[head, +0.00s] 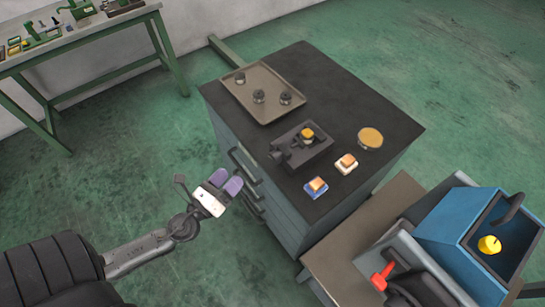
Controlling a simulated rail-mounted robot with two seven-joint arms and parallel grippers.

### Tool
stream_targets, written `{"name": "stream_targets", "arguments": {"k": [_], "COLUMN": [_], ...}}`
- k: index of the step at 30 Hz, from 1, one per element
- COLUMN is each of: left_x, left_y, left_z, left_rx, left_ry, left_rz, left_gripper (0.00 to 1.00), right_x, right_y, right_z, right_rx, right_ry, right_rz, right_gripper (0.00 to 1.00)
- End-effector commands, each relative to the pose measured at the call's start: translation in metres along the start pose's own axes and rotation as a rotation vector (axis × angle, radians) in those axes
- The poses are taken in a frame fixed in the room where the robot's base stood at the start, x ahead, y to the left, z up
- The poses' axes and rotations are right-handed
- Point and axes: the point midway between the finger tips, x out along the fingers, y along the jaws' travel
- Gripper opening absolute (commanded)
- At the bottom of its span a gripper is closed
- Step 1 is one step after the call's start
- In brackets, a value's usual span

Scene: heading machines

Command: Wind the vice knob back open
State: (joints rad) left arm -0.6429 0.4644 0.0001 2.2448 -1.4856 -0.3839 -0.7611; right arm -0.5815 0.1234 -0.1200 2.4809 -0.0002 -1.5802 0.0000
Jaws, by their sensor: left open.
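A dark grey vice (312,155) sits on the black top of the cabinet, near its left edge. A dark knob (276,155) shows at the vice's left end, towards my left gripper. A small piece with a yellow-orange top (307,133) stands at the vice's jaws; I cannot tell how tightly it is held. My left gripper (226,183), with purple fingertips, is open and empty. In the picture it is left of and below the vice, beside the cabinet's drawer side and apart from the knob. My right gripper is out of view.
Drawer handles (244,165) stick out near my gripper. A blue machine (440,226) stands right.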

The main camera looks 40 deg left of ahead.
Motion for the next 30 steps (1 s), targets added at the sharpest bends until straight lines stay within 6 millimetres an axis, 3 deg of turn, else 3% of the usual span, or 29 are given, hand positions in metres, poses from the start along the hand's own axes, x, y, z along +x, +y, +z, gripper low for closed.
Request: {"name": "stream_targets", "arguments": {"k": [3, 9, 17, 30], "left_x": [0.001, 0.000, 0.023, 0.096], "left_y": [-0.006, -0.008, -0.014, -0.026], "left_z": [-0.007, -0.018, -0.023, -0.040], "left_rx": [0.254, 0.486, 0.528, 0.526], "left_ry": [0.071, 0.139, 0.150, 0.150], "left_rz": [-0.115, -0.215, -0.232, -0.232], "left_gripper": [0.69, 0.69, 0.69, 0.69], "right_x": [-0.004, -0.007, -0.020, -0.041], "right_y": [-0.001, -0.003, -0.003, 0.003], "right_z": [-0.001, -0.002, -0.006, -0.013], "right_rx": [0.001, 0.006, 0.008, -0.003], "right_ry": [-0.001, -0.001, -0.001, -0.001], "right_rz": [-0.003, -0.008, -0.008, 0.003], "right_gripper": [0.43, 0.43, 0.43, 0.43]}}
